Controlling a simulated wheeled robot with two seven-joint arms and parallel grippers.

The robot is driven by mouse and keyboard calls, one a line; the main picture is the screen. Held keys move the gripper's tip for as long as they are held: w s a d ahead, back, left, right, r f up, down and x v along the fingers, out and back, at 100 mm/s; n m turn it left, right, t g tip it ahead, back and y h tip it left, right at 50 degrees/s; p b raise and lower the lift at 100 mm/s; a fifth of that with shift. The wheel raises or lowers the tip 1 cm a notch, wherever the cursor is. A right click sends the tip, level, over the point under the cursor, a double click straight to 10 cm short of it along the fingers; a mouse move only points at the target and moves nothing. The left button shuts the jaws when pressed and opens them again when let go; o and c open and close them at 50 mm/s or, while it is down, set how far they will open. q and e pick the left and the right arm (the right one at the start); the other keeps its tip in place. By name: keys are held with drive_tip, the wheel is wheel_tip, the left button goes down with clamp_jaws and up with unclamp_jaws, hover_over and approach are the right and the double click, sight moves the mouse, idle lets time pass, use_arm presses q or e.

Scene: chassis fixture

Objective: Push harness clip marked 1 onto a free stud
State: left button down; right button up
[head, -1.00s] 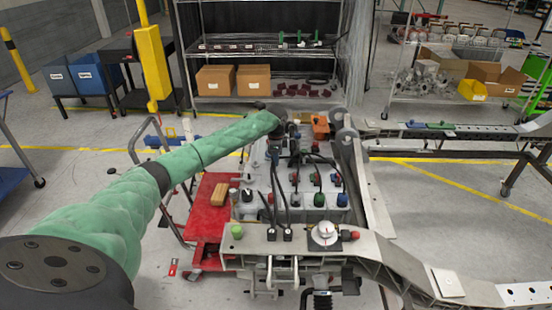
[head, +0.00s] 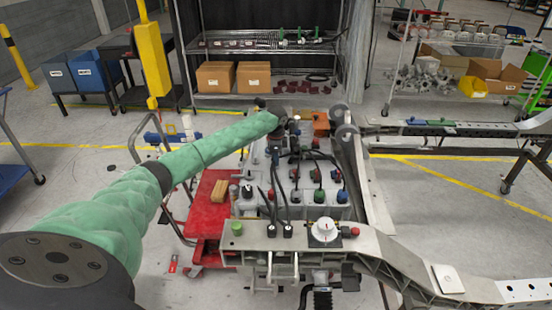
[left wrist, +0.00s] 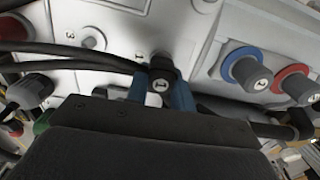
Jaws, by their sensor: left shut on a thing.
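In the left wrist view my left gripper (left wrist: 160,98) is shut on the black harness clip marked 1 (left wrist: 161,72), held between its blue fingers. The clip is in front of the pale chassis panel (left wrist: 60,18); whether it touches the panel I cannot tell. A bare round stud (left wrist: 94,38) stands beside the number 3 on the panel. A black cable runs to the clip from the left. In the head view my left arm reaches over the chassis fixture (head: 245,233), and its gripper (head: 273,148) is small and partly hidden. My right gripper is not in view.
Blue (left wrist: 246,67) and red (left wrist: 295,83) knobs with dark caps stand right of the clip. A green-collared connector (head: 319,195) and other cabled connectors crowd the fixture. A red cart (head: 209,215) with a wooden block (head: 219,191) stands at its left.

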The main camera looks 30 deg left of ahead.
use_arm(q)
drive_tip(key=shift+f, duration=0.5)
drive_tip(key=c, duration=1.1)
unclamp_jaws()
drive_tip(key=shift+r+p, duration=2.45)
drive_tip(key=shift+r, duration=0.55)
